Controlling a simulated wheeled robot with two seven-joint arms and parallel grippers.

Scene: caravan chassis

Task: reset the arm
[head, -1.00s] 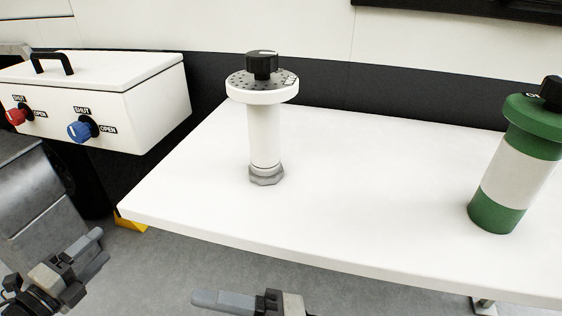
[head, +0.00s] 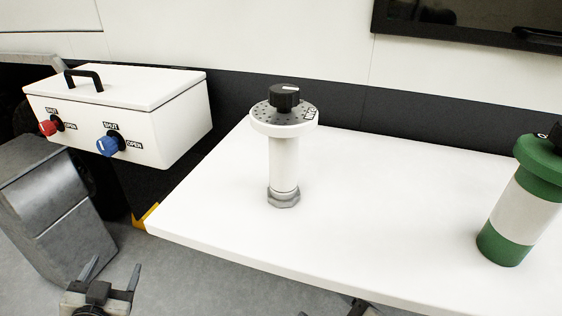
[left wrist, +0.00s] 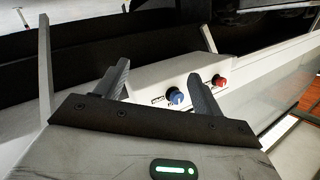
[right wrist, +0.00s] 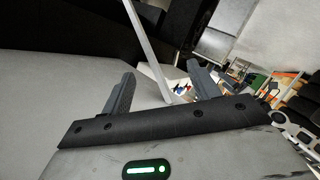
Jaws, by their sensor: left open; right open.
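My left gripper (head: 114,268) is at the lower left of the head view, in front of the table's left corner. Its two fingers stand apart with nothing between them. They also show open in the left wrist view (left wrist: 158,70). My right gripper (right wrist: 160,68) is open and empty in the right wrist view. In the head view only small parts of it show at the bottom edge, below the table's front edge.
A white table (head: 390,200) bears a white post with a black knob (head: 284,150) and a green-and-white cylinder (head: 520,205). A white box (head: 170,120) with red (head: 48,127) and blue (head: 108,145) knobs stands at the left. Grey floor shows before the table.

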